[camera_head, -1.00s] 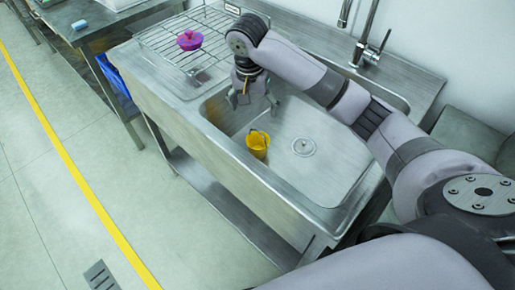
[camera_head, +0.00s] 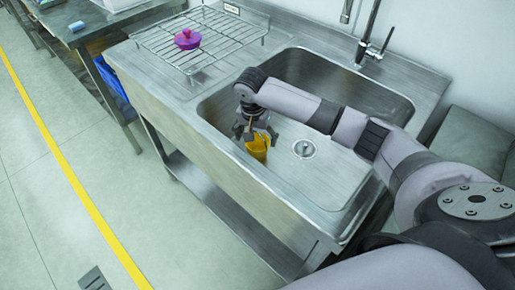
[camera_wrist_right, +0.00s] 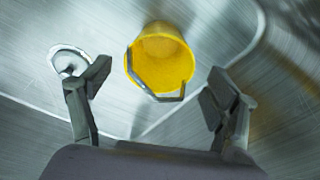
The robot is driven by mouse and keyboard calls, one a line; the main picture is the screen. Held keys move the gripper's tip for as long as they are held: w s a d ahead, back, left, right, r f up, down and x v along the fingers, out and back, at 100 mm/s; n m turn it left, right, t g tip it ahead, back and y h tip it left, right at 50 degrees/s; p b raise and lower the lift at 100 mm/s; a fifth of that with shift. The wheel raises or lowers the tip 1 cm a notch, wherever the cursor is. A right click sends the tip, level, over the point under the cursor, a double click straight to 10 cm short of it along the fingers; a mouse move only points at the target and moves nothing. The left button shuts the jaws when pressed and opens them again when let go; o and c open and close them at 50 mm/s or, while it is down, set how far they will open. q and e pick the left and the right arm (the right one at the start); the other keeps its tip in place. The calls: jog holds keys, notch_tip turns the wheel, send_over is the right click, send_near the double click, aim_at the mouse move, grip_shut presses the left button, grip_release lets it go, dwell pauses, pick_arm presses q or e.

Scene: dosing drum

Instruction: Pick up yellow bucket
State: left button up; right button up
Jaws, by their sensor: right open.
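The yellow bucket (camera_head: 257,148) stands in the sink basin, left of the drain, in the head view. In the right wrist view the bucket (camera_wrist_right: 162,62) shows from above, with its opening visible and a grey handle hanging across its near side. My right gripper (camera_head: 256,134) is inside the sink just above the bucket and partly covers it. In the wrist view the right gripper (camera_wrist_right: 155,88) is open, with one finger on each side of the bucket and gaps between. My left gripper is not in view.
The steel sink (camera_head: 330,198) has raised basin walls around the gripper. A drain (camera_head: 304,149) lies right of the bucket. A wire rack (camera_head: 222,45) with a pink-purple object (camera_head: 187,39) is at the back left. A faucet (camera_head: 372,45) stands at the back.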

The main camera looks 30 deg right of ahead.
aim_at(258, 146)
jog(key=shift+w+d+f, duration=0.1)
jog(key=shift+d+f, duration=0.05)
jog(key=shift+f, duration=1.25)
jog(key=shift+w+d+f, duration=0.1)
jog(key=shift+d+f, duration=0.05)
jog(key=shift+f, duration=1.2)
jog(key=shift+c, duration=0.2)
jog(key=c, duration=1.3)
notch_tip(258, 146, up, 20)
jog(key=shift+r+p, duration=0.1)
jog(key=shift+p, duration=0.3)
